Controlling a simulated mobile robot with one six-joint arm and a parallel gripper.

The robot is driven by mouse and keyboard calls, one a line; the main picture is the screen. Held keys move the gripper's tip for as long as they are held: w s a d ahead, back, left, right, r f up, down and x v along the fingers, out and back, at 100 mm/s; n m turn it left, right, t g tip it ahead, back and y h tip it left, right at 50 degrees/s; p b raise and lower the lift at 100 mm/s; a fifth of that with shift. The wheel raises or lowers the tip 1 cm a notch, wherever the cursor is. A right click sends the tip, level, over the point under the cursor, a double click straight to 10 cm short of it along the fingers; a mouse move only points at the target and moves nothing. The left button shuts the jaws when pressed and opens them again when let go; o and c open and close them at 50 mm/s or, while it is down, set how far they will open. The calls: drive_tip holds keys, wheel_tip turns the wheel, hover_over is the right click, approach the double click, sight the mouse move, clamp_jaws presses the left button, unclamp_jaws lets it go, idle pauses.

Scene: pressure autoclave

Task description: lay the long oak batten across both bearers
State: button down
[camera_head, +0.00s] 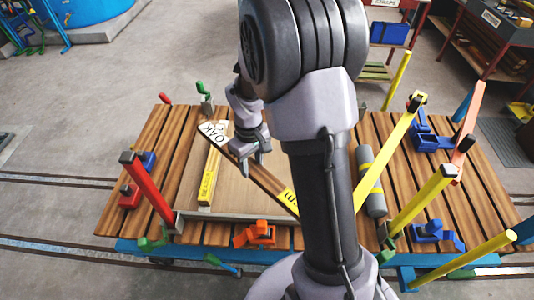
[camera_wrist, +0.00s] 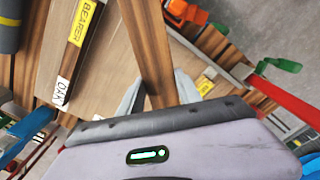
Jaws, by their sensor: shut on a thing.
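The long oak batten (camera_head: 265,180) is a brown strip with a white OAK label at its far left end. My gripper (camera_head: 252,150) is shut on it, and it runs between the fingers in the wrist view (camera_wrist: 152,50). It lies diagonally over the pale board in the head view. One bearer (camera_head: 209,180) with a yellow label is on the left of the board. The other bearer (camera_wrist: 80,25) shows in the wrist view, hidden behind my arm in the head view. I cannot tell whether the batten touches either bearer.
The slatted table (camera_head: 118,218) carries clamps around the board, including an orange one (camera_head: 255,235). A red post (camera_head: 150,190) stands left; yellow posts (camera_head: 388,150) stand right. A grey cylinder (camera_head: 373,190) lies right of my arm.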

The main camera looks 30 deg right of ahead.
drive_tip(key=w+d+f+n+b, duration=0.1)
drive_tip(key=f+n, duration=0.1)
drive_tip(key=f, duration=0.3)
drive_tip(key=w+d+f+n+b, duration=0.2)
drive_tip(key=f+n, duration=0.1)
drive_tip(key=f, duration=0.2)
drive_tip(key=w+d+f+n+b, duration=0.1)
drive_tip(key=d+f+n, duration=0.1)
drive_tip(key=f, duration=0.3)
drive_tip(key=shift+w+d+n, duration=0.1)
drive_tip(key=shift+w+n, duration=0.15)
drive_tip(key=shift+n, duration=0.45)
drive_tip(key=shift+b, duration=0.3)
drive_tip(key=shift+f, duration=0.2)
drive_tip(key=c, duration=0.8)
unclamp_jaws()
drive_tip(key=shift+c, duration=0.2)
